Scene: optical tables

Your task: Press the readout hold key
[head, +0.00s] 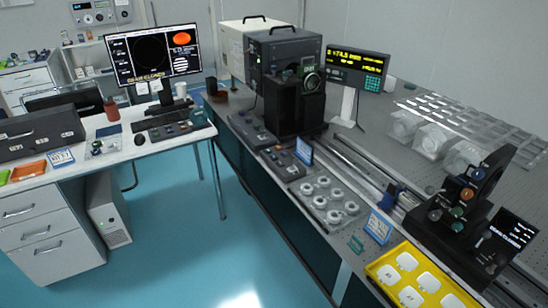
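A digital readout (345,70) with glowing yellow digits stands on a white post at the back of the optical table. A small green keypad (373,83) is on the right part of its face. The single keys are too small to tell apart, so I cannot pick out the hold key. Neither of my grippers is in view, and nothing touches the readout.
A black instrument (297,95) stands left of the readout. In front lie control boxes (283,163), a tray of round parts (328,198), rails, a black mount (465,205) and a yellow tray (385,272). Clear blue floor (190,240) lies between desk and table.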

